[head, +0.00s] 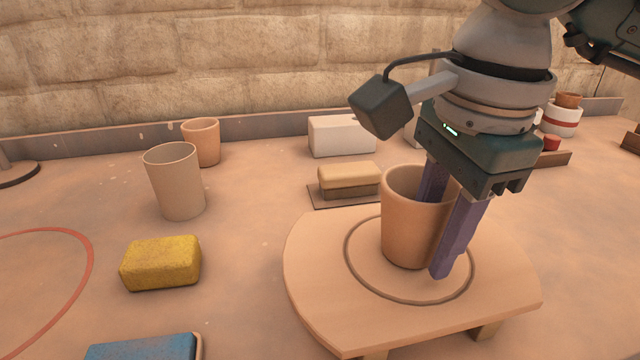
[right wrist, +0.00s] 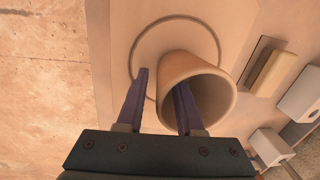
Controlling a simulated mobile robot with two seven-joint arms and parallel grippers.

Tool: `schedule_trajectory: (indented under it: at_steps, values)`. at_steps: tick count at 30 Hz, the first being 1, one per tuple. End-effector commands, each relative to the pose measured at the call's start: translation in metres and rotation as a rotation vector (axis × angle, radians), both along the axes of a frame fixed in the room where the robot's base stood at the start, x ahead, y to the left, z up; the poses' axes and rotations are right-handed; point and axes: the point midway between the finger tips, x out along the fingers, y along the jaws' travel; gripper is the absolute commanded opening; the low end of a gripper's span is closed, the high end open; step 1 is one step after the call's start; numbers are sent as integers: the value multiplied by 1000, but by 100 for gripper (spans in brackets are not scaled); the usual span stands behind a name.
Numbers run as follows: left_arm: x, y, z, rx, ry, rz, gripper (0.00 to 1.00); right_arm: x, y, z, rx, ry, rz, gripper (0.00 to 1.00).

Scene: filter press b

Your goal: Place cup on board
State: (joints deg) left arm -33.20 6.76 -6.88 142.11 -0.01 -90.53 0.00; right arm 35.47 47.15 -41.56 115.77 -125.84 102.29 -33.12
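A terracotta-coloured cup (head: 403,225) stands upright on the round-edged wooden board (head: 325,285), inside its ring groove. The cup also shows in the right wrist view (right wrist: 172,75), with the board (right wrist: 120,30) under it. My right gripper (head: 440,225) is over the board with its purple fingers straddling the cup wall. One finger is inside the cup, the other outside it. In the right wrist view a gap shows between the outer finger and the wall, so the gripper (right wrist: 161,78) looks open. My left gripper is not in view.
Two more cups, one grey-beige (head: 175,182) and one terracotta (head: 201,142), stand back left. A yellow sponge (head: 161,263) and a blue item (head: 145,347) lie left of the board. A tan block (head: 348,178) and a white block (head: 341,135) are behind it.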

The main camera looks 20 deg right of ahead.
Motion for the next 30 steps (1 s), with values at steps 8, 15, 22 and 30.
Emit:
schedule_trajectory:
  at_steps: [8,15,22,30]
  values:
    - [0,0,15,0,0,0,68,-5,1,61,0,-8,1,36]
    - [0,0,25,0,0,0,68,-11,2,106,0,-5,0,36]
    - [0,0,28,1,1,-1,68,-13,2,119,1,-1,0,36]
    - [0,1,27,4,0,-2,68,-13,2,118,1,-1,0,36]
